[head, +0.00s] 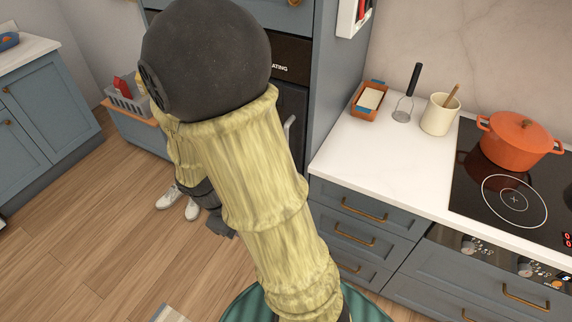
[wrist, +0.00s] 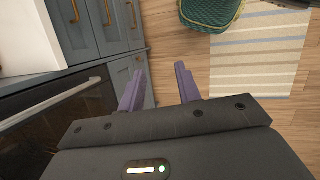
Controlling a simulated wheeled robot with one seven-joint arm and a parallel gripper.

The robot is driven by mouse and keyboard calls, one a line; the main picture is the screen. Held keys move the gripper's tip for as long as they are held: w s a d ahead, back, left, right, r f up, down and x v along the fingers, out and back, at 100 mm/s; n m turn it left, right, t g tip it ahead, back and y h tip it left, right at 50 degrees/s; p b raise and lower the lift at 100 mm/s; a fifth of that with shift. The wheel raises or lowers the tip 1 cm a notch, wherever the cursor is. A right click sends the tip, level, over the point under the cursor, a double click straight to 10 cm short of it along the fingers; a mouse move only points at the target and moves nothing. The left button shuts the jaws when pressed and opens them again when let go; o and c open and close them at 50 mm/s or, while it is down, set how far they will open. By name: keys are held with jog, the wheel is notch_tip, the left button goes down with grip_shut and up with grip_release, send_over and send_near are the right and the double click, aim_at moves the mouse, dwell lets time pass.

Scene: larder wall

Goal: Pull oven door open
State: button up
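The oven is a dark built-in unit in the tall blue cabinet, mostly hidden behind my arm in the head view. Part of its dark door (head: 291,103) shows with a pale handle (head: 289,134). The door looks shut, though much of it is covered. In the wrist view the dark glass door (wrist: 75,122) fills the lower left, with a pale bar handle (wrist: 45,107) across it. My gripper (wrist: 158,85) has its two purple fingers spread, with nothing between them. It is to the right of the handle and apart from it. My arm hides the fingers in the head view.
Blue drawers (head: 350,225) and a white counter (head: 350,155) stand to the right. White shoes (head: 180,204) lie on the wooden floor. A striped rug (wrist: 250,65) lies beyond my gripper. Open floor extends to the left.

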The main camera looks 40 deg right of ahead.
jog(key=w+d+f+n+h+b, duration=0.4)
jog(key=d+f+n+h+b, duration=0.25)
jog(key=d+n+h, duration=0.2)
jog(key=w+n+t+h+b, duration=0.1)
jog(key=w+n+t+h, duration=0.4)
jog(key=w, duration=0.3)
jog(key=shift+w+a+f+n+h+b, duration=0.2)
jog(key=shift+w+a+n+h+b, duration=0.15)
jog(key=shift+n, duration=0.4)
jog(key=shift+w, duration=0.1)
jog(key=shift+t, duration=0.4)
jog(key=p+x, duration=0.1)
jog(key=x, duration=1.6)
jog(key=shift+s+d+p, duration=0.25)
jog(key=shift+p, duration=0.1)
